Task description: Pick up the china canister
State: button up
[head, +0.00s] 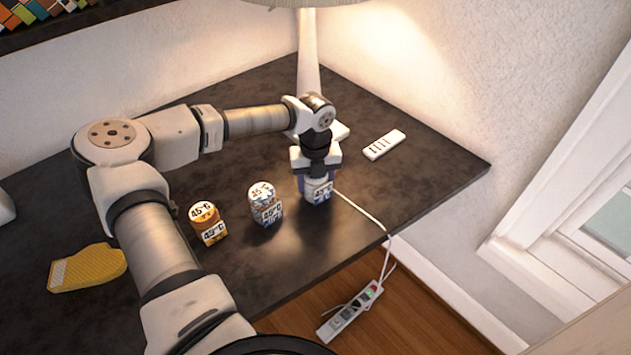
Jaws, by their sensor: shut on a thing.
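My gripper (316,178) points down near the right part of the dark table and is shut on a small white canister with blue and orange marks (319,194), which looks like the china canister. Its upper part is hidden by the fingers. I cannot tell whether its base touches the table. A similar white and blue canister (265,205) stands just to the left, apart from my gripper. An orange and white canister (208,224) stands further left. All carry "45°C" print.
A lamp (308,60) stands behind my gripper. A white remote (384,145) lies at the back right. A white cable runs to a power strip (350,311) on the floor. A yellow mitt (87,268) lies left.

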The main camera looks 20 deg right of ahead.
notch_tip(320, 180, up, 20)
jog(key=b, duration=0.4)
jog(key=shift+b, duration=0.3)
